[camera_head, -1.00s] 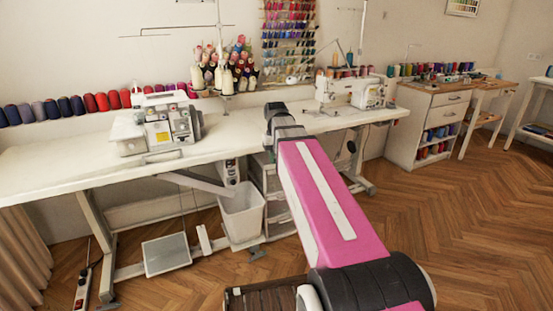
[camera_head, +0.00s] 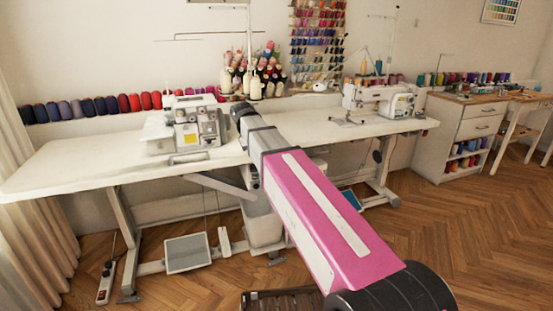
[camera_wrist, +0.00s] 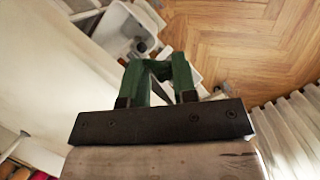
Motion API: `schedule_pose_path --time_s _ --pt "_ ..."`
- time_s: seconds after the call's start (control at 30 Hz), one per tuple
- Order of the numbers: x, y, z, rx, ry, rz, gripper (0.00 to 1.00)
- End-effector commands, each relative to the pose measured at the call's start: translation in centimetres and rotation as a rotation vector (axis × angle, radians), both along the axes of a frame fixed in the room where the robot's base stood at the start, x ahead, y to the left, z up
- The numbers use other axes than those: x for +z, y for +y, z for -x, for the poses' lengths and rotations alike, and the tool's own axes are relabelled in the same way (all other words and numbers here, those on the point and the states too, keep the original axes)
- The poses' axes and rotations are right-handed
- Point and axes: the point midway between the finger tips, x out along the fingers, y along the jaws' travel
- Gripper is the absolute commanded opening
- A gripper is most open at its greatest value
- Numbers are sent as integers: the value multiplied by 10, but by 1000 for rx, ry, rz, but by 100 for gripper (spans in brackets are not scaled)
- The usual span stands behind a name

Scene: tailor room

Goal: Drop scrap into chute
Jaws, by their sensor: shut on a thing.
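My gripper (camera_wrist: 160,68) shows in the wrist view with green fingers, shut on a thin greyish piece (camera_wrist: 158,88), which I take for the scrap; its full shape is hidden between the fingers. In the head view my arm hides the gripper. A grey sloping chute (camera_head: 218,185) hangs under the white table, below the overlock machine (camera_head: 187,125). A white bin (camera_head: 264,230) stands under it, partly behind my arm. In the wrist view a white open container (camera_wrist: 118,32) with small things inside lies beyond the fingertips, apart from them.
The long white table (camera_head: 90,165) crosses the scene, and its pale top fills the left of the wrist view. A pedal (camera_head: 188,253) and table legs stand below. A second sewing machine (camera_head: 385,102) is at right. Wooden floor (camera_head: 440,225) is clear at right.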

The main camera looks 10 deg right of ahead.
Motion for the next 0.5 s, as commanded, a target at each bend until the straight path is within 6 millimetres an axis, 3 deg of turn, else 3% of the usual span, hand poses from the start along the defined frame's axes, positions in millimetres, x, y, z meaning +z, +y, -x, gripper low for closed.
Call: schedule_pose_path --time_s 0.03,0.5 --pt "3 19 -5 102 -5 14 5" --pt "31 182 -24 1105 -127 132 4"
